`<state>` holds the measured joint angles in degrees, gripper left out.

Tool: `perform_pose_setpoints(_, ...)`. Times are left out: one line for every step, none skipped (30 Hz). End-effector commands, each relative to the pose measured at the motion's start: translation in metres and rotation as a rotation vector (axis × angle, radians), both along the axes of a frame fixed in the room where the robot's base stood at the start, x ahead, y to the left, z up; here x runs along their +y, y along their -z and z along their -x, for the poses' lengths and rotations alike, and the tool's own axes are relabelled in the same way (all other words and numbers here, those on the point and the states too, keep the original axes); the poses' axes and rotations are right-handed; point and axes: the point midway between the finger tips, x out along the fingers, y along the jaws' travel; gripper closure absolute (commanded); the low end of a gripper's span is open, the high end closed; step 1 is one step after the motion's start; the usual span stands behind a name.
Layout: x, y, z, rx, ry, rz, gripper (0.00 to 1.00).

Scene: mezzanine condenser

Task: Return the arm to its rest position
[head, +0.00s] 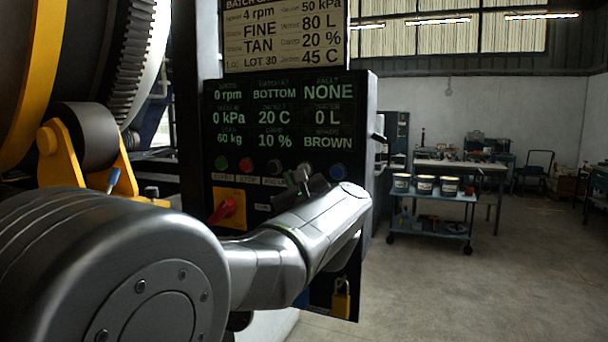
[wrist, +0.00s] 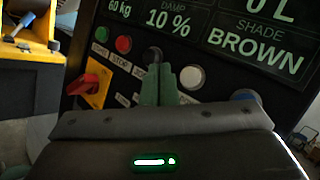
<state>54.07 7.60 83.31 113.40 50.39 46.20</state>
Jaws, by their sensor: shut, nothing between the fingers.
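My arm reaches from the lower left of the head view to the front of a black control panel (head: 290,145). My gripper (head: 306,184) is partly hidden behind my wrist there. In the wrist view its fingers (wrist: 158,82) are together and empty, pointing at the row of buttons. Their tips overlap the panel between the red button (wrist: 123,44) and the white button (wrist: 192,77). I cannot tell whether they touch the panel. The panel's screen reads 0 rpm, BOTTOM, NONE, 0 kPa, 20 C, 0 L, 60 kg, 10 % and BROWN.
A red rotary switch (head: 224,210) sits on a yellow plate, left of my wrist. A yellow padlock (head: 341,300) hangs low on the panel. A large drum with a yellow band (head: 30,80) stands at left. A blue cart (head: 432,200) with white buckets stands right; the floor before it is clear.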

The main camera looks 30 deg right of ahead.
Motion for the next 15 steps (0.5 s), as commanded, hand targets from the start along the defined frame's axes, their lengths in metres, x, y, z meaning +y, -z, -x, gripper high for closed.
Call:
perform_pose_setpoints(0.0019, 0.0009, 0.0017, 0.000, 0.000, 0.000, 1.00)
perform_pose_setpoints(0.0025, 0.0009, 0.0023, 0.001, 0.000, -0.001, 1.00)
perform_pose_setpoints(0.0030, 0.0008, 0.0027, 0.001, 0.000, -0.001, 1.00)
perform_pose_setpoints(0.0032, 0.0007, 0.0028, 0.001, 0.000, -0.001, 1.00)
perform_pose_setpoints(0.0032, 0.0007, 0.0028, 0.001, 0.000, -0.001, 1.00)
perform_pose_setpoints(0.0031, 0.0006, 0.0027, 0.001, 0.000, -0.001, 1.00)
perform_pose_setpoints(0.0030, 0.0005, 0.0028, 0.001, 0.000, -0.001, 1.00)
perform_pose_setpoints(0.0030, 0.0005, 0.0027, 0.001, 0.000, -0.001, 1.00)
perform_pose_setpoints(0.0031, 0.0004, 0.0027, 0.001, 0.000, -0.001, 1.00)
perform_pose_setpoints(0.0031, 0.0004, 0.0027, 0.001, 0.000, -0.001, 1.00)
perform_pose_setpoints(0.0030, 0.0004, 0.0026, 0.001, 0.000, -0.001, 1.00)
perform_pose_setpoints(0.0028, 0.0003, 0.0023, 0.001, 0.000, -0.001, 1.00)
perform_pose_setpoints(0.0023, 0.0001, 0.0019, 0.001, 0.000, -0.001, 1.00)
perform_pose_setpoints(0.0016, 0.0001, 0.0013, 0.001, 0.000, -0.002, 1.00)
perform_pose_setpoints(0.0001, -0.0003, 0.0001, 0.001, 0.000, -0.002, 1.00)
